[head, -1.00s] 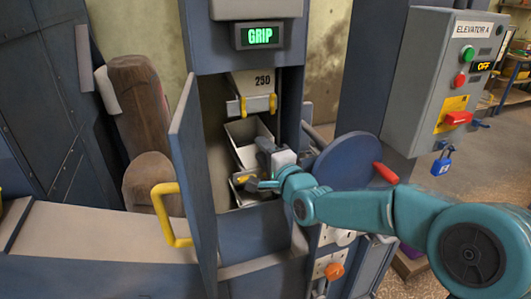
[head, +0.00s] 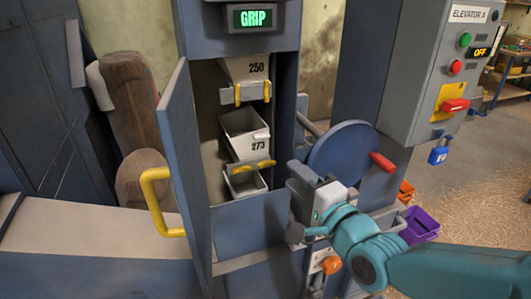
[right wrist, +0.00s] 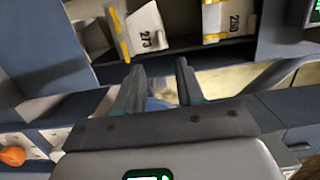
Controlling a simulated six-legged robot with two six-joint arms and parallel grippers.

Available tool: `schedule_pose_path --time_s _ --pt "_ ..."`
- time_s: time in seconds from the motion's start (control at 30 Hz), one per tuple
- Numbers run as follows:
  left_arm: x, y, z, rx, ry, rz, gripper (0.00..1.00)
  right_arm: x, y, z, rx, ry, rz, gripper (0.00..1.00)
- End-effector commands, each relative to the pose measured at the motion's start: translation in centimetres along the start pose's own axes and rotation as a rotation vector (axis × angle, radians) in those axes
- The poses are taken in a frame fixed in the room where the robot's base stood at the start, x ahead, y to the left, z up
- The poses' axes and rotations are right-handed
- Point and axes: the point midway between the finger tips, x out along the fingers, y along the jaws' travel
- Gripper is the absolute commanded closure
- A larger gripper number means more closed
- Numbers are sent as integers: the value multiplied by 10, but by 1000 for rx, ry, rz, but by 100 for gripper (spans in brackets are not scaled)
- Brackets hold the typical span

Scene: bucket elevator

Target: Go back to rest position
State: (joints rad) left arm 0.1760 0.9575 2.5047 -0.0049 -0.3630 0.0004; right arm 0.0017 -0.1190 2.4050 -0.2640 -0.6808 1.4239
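My right gripper (head: 298,202) is in front of the elevator housing, right of its open doorway and left of the blue disc. The right wrist view shows its two dark fingers (right wrist: 160,78) apart, with nothing between them. In the doorway hang bucket 250 (head: 245,71) and, below it, bucket 273 (head: 245,136), both pale with yellow clips. The lowest bucket (head: 245,183) is partly hidden. Bucket 273 also shows in the right wrist view (right wrist: 147,30), apart from the fingers. My left gripper is not in view.
The blue door (head: 185,170) with a yellow handle (head: 156,200) stands open. The blue disc (head: 342,155) with a red handle (head: 382,161) is close to my right gripper. The control box (head: 440,75) reads OFF. A purple bin (head: 420,226) stands behind my right arm.

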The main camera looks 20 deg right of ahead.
Motion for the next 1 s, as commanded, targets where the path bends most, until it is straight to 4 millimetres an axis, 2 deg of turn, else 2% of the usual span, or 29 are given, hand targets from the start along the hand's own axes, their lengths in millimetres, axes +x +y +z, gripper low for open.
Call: schedule_pose_path --time_s 0.13,0.17,0.23,0.27,0.33,0.43,0.5,0.57,0.6,0.7,0.8,0.83,0.9,1.0 --pt "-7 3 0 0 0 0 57 1 -3 -2 2 4 11 62" --pt "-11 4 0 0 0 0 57 4 2 -2 6 2 32 62" --pt "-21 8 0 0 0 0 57 14 24 1 19 -9 104 62" --pt "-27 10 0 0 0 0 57 18 39 4 29 -16 149 62" --pt "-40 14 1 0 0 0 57 25 85 12 62 -35 280 62" --pt "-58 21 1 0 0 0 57 16 165 30 90 -68 513 62" --pt "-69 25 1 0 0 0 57 -4 219 45 55 -117 677 62" --pt "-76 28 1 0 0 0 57 -27 260 60 5 -178 808 62" --pt "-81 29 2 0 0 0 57 -45 284 69 -34 -229 888 62" --pt "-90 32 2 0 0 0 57 -96 332 94 -147 -390 1059 62" --pt "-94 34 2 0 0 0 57 -147 364 117 -285 -603 1176 62" --pt "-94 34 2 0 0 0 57 -158 370 121 -331 -668 1190 62" --pt "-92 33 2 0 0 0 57 -176 378 128 -433 -796 1194 62" --pt "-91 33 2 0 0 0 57 -184 378 128 -566 -929 1157 62"
